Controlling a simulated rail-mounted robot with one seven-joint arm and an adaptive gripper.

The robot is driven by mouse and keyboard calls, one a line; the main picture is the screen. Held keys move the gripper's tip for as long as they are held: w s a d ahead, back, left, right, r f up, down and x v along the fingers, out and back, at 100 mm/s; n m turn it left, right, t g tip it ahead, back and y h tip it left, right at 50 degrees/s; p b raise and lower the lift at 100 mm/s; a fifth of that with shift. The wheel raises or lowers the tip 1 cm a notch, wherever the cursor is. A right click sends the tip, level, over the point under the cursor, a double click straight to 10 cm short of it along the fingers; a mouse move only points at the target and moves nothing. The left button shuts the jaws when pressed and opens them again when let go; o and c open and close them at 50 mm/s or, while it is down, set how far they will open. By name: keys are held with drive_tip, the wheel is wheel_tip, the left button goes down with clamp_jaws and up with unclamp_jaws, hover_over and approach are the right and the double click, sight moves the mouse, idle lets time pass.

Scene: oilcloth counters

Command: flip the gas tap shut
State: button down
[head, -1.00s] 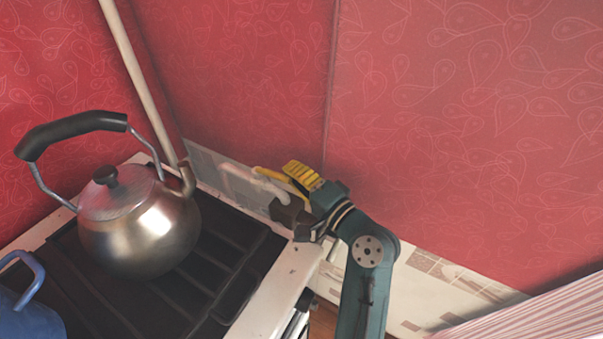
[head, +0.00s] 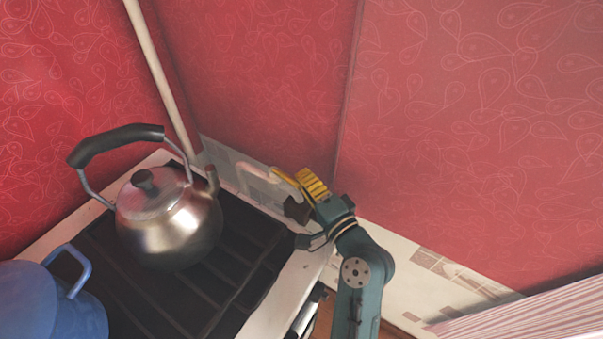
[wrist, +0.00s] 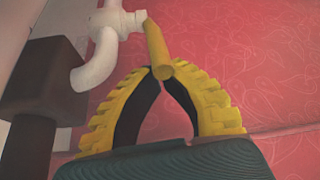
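The gas tap's yellow lever (head: 285,177) joins a white pipe (head: 256,171) low on the back wall, behind the stove's corner. In the wrist view, the lever (wrist: 156,46) slants down from the tap body on the white pipe (wrist: 95,62). My gripper (wrist: 160,75) has yellow ribbed fingers with black inner pads, and its tips meet. The lever's free end overlaps the meeting tips. I cannot tell whether it is pinched or only touched. In the head view, my gripper (head: 303,186) is right beside the lever, and its fingers partly hide each other.
A steel kettle (head: 168,225) stands on the dark stove grate (head: 235,262), left of my arm. A blue pot (head: 45,305) is at the lower left. A dark block (wrist: 45,85) sits left of the fingers in the wrist view. Red patterned walls close off the back.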

drive_tip(key=shift+w+d, duration=0.1)
drive_tip(key=shift+w+d+r+b, duration=0.1)
drive_tip(key=shift+w+d+b, duration=0.45)
drive_tip(key=shift+d, duration=0.2)
drive_tip(key=shift+s+d+r+p, duration=0.2)
drive_tip(key=shift+s+d+p, duration=0.3)
drive_tip(key=shift+s, duration=0.2)
drive_tip(key=a+p+v, duration=0.1)
drive_tip(key=p+v, duration=0.1)
drive_tip(key=v, duration=0.8)
drive_tip(key=shift+s, duration=0.35)
drive_tip(key=shift+d+f, duration=0.1)
